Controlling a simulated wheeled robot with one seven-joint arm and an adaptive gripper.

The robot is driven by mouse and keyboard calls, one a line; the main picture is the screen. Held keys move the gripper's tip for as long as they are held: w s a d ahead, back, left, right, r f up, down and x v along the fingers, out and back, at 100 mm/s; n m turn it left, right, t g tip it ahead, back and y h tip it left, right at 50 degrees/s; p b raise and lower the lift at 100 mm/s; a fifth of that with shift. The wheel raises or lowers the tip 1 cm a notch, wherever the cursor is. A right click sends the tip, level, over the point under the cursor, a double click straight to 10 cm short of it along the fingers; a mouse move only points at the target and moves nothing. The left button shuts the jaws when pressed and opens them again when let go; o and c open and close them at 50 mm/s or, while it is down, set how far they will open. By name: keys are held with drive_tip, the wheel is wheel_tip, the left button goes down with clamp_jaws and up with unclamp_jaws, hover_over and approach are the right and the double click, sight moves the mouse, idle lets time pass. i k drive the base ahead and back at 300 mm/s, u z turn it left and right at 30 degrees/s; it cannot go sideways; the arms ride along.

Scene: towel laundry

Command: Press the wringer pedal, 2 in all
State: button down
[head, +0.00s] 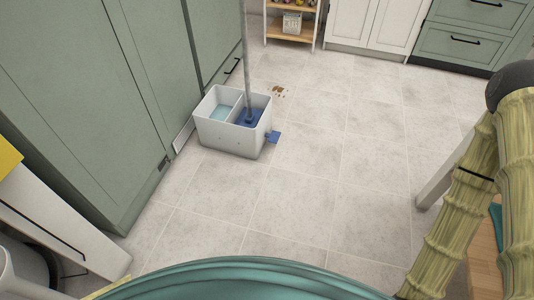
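A white mop bucket (228,140) stands on the tiled floor beside the green cabinets. Its left compartment holds light blue water (221,112). Its right compartment has a dark blue wringer part, with a grey mop pole (247,65) standing upright in it. A blue pedal (273,137) sticks out from the bucket's right side, just above the floor. My gripper is not in view.
Green cabinets (90,90) line the left side, close to the bucket. Brown stains (278,91) mark the floor behind it. A wooden shelf (291,42) and white cabinets (375,22) stand at the back. The floor right of the bucket is clear.

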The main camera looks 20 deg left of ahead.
sight(275, 136)
drive_tip(key=k, duration=1.5)
drive_tip(key=u, duration=0.75)
drive_tip(key=i, duration=2.15)
